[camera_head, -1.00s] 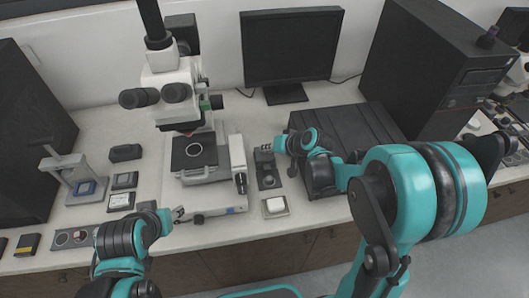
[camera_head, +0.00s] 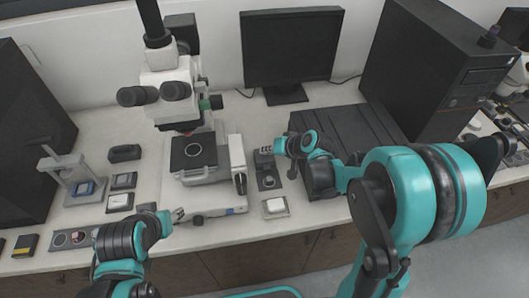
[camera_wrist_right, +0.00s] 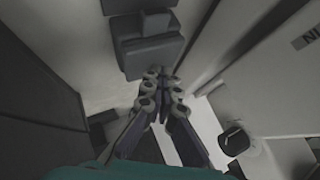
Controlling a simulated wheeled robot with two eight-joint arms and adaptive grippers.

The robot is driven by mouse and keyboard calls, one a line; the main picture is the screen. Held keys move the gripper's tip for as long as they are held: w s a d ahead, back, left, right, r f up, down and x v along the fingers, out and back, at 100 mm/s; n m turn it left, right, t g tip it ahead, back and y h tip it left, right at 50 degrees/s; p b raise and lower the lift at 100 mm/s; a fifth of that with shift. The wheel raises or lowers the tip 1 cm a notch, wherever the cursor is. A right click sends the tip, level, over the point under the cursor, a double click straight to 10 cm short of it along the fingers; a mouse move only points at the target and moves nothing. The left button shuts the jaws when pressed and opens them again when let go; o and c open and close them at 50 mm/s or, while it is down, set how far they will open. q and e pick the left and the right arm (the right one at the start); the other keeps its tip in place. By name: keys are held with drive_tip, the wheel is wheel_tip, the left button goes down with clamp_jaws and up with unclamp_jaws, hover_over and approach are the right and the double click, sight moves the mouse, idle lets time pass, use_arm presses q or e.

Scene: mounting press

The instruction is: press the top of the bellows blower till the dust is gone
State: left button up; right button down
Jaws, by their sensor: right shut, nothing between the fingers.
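My right gripper (camera_head: 262,150) is shut and empty. It reaches in from the right over a small dark stand (camera_head: 268,182), close to its raised back block. In the right wrist view its fingertips (camera_wrist_right: 162,74) are together, with a dark stepped block (camera_wrist_right: 148,52) just beyond them. I take this stand to hold the bellows blower, but its shape is too small and dark to be sure. Contact cannot be told. A pale square piece in a small tray (camera_head: 275,214) lies in front of the stand; dust on it cannot be made out. My left gripper (camera_head: 178,215) is before the microscope base, its fingers too small to read.
A white microscope (camera_head: 205,172) stands left of the dark stand. A black ribbed case (camera_head: 345,130) lies right of it under my right arm. A monitor (camera_head: 290,48) is behind. A small press (camera_head: 75,175) and several small boxes sit at the left.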

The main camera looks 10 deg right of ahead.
drive_tip(key=shift+r+p, duration=0.95)
drive_tip(key=shift+r, duration=0.3)
wheel_tip(320, 180, up, 5)
drive_tip(key=p, duration=0.4)
idle(1.7)
